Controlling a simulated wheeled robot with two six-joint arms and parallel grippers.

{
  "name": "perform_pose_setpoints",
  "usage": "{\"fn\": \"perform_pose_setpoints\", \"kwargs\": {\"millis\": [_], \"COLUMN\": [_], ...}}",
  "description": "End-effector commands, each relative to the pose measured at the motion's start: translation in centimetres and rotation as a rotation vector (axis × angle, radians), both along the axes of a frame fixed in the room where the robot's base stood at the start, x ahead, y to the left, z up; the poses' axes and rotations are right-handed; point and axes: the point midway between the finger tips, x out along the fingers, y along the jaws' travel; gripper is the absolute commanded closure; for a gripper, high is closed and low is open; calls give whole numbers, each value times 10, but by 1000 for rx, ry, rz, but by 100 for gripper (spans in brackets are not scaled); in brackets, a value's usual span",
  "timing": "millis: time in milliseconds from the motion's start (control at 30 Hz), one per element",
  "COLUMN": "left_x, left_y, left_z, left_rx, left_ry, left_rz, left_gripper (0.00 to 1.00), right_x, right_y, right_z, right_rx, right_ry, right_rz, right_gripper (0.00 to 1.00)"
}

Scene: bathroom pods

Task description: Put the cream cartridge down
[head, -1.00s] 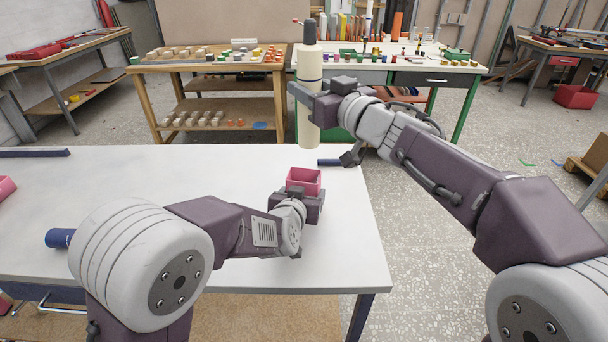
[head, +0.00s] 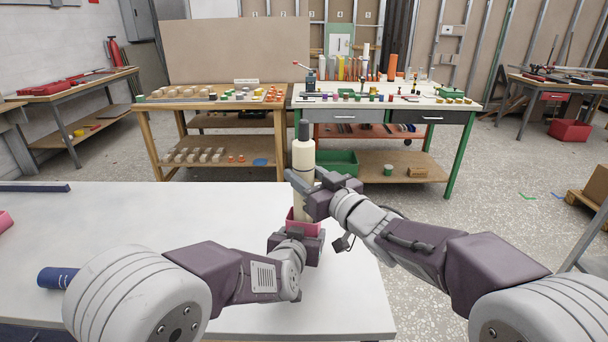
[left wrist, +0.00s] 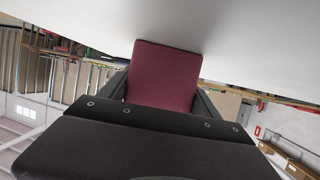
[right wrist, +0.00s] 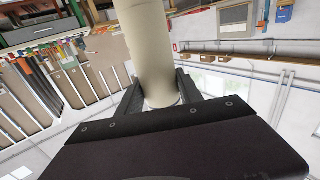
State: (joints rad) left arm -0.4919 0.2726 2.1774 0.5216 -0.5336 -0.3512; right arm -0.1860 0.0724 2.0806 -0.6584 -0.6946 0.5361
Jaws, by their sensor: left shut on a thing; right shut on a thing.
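The cream cartridge (head: 303,158) is upright with a dark tip on top. My right gripper (head: 302,183) is shut around it; the right wrist view shows the cream cylinder (right wrist: 150,45) between the fingers. Its lower end is at the pink box (head: 303,225) on the white table, and the box hides it, so I cannot tell whether it touches the bottom. My left gripper (head: 296,236) is shut on the pink box, which shows as a dark pink wall (left wrist: 165,75) in the left wrist view.
The white table (head: 190,215) is mostly clear. A dark blue cylinder (head: 57,278) lies at its left, with a dark blue bar (head: 34,188) behind and a pink thing (head: 4,221) at the edge. Benches with small parts stand behind, including a wooden one (head: 210,103).

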Motion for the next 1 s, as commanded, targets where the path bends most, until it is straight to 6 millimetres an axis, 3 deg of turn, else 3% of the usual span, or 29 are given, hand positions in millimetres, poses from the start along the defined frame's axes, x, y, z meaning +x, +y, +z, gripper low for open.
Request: {"fn": "perform_pose_setpoints", "kwargs": {"millis": [267, 300, 333, 367, 700, 1000], "left_x": [0, 0, 0, 0, 0, 0], "left_y": [0, 0, 0, 0, 0, 0], "left_z": [0, 0, 0, 0, 0, 0], "left_rx": [0, 0, 0, 0, 0, 0], "left_ry": [1, 1, 1, 1, 0, 0], "left_rz": [0, 0, 0, 0, 0, 0], "left_gripper": [76, 76, 76, 76, 76, 76], "right_x": [0, 0, 0, 0, -1, -60], "right_y": [0, 0, 0, 0, -1, -41], "right_z": [-2, -2, -2, -2, 2, 2], "right_rx": [1, 0, 0, 0, 1, -1], "right_ry": [-2, 0, 0, 0, -1, -2], "right_rz": [0, 0, 0, 0, 0, -5], "right_gripper": [100, 46, 38, 36, 36, 36]}}
